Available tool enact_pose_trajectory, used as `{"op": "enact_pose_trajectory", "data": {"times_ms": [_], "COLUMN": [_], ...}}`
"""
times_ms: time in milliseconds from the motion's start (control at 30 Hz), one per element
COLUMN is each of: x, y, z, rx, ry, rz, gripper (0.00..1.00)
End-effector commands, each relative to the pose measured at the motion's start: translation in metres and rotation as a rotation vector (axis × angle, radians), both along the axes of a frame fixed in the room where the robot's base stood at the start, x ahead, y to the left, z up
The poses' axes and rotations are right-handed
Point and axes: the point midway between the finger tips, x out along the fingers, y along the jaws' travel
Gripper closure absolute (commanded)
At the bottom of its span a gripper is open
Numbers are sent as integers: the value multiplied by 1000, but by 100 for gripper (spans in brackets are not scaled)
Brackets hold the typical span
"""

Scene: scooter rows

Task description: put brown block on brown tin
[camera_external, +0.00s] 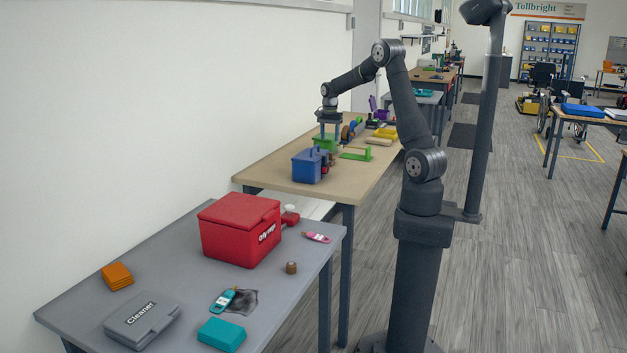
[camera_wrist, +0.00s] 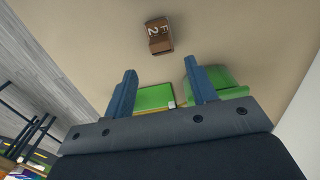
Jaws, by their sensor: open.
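My gripper (camera_external: 329,133) is over the far, beige table, pointing down above something green; its two blue-grey fingers are apart in the wrist view (camera_wrist: 160,68). In the wrist view a small brown block (camera_wrist: 158,35) with a pale marking like "F 2" lies on the beige surface, beyond the fingertips and apart from them. Nothing shows held between the fingers. I cannot pick out this block for sure in the external view.
Green items (camera_wrist: 153,97) lie behind the fingers. A blue bin (camera_external: 308,165), a green stand (camera_external: 356,154) and several small objects crowd the beige table (camera_external: 272,172). A red box (camera_external: 240,229), a grey case (camera_external: 141,320) and teal cards (camera_external: 221,334) are on the grey table.

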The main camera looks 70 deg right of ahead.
Motion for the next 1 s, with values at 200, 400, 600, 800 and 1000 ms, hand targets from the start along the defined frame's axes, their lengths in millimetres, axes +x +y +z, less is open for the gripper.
{"op": "enact_pose_trajectory", "data": {"times_ms": [200,400,600,800,1000], "x": [0,0,0,0,-1], "y": [0,0,0,0,1], "z": [27,31,31,17,-19], "rx": [-1,0,0,2,4], "ry": [-1,1,1,4,5], "rz": [0,0,0,0,0], "gripper": [48,48,48,48,48]}}
